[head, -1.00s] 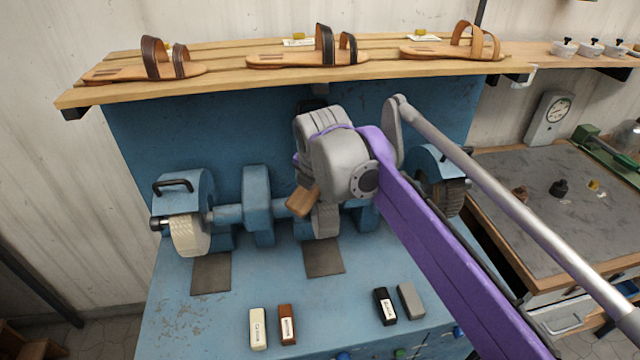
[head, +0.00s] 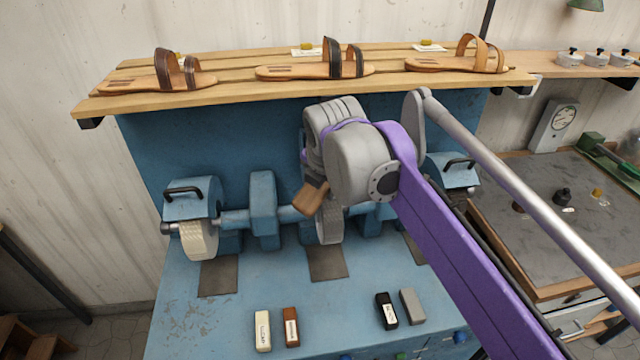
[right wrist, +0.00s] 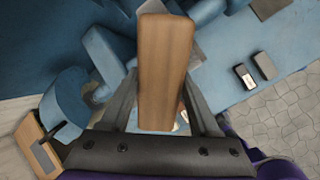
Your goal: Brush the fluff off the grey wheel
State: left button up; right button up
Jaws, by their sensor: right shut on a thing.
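The grey wheel (head: 329,229) is the middle wheel on the blue machine in the head view; its upper part is hidden behind my right arm. My right gripper (right wrist: 161,88) is shut on a brown wooden piece, seemingly the brush handle (right wrist: 166,58), which fills the middle of the right wrist view. In the head view the wooden piece (head: 311,197) hangs tilted at the wheel's upper left. I cannot tell whether it touches the wheel. No bristles or fluff can be made out. My left gripper is not in view.
A cream wheel (head: 199,240) is at the machine's left. Cream (head: 263,331), brown (head: 291,327), black (head: 386,310) and grey (head: 412,306) blocks lie on the blue bench front. A wooden shelf (head: 230,96) with sandals runs above. A grey-topped table (head: 530,235) stands right.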

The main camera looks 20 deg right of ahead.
jog(key=shift+s+r, duration=0.3)
jog(key=shift+r, duration=0.25)
jog(key=shift+p+v, duration=0.55)
jog(key=shift+v, duration=0.2)
jog(key=shift+a+r, duration=0.1)
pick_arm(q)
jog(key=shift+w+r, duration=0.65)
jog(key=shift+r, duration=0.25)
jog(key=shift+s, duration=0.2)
pick_arm(e)
jog(key=shift+s, duration=0.1)
